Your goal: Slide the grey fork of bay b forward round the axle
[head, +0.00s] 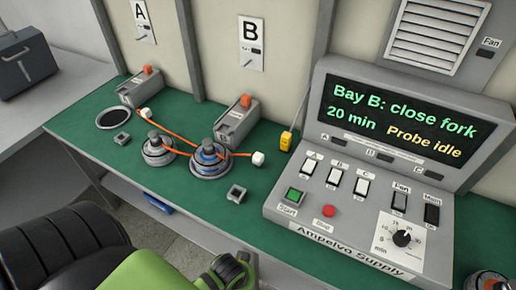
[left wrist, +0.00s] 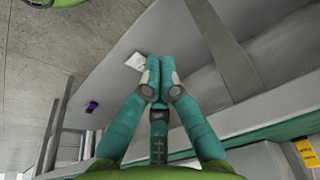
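The grey fork block of bay B (head: 237,122), with an orange knob on top, stands on the green bench below the B sign. Its front end points at the bay B hub motor (head: 209,166), a round metal unit with a blue ring and upright axle. The block appears to be behind the axle; I cannot tell exactly how far its prongs reach. My left gripper shows in the left wrist view (left wrist: 154,82), teal fingers together with nothing visible between them. It is away from the fork. My right gripper is not in view.
Bay A's motor (head: 158,150) and fork (head: 139,88) are at the left. Orange cord runs near the motors to white blocks (head: 258,158). A yellow plug (head: 286,141) stands near the control console (head: 350,215), whose screen reads "Bay B: close fork". A square holder (head: 236,194) is in front.

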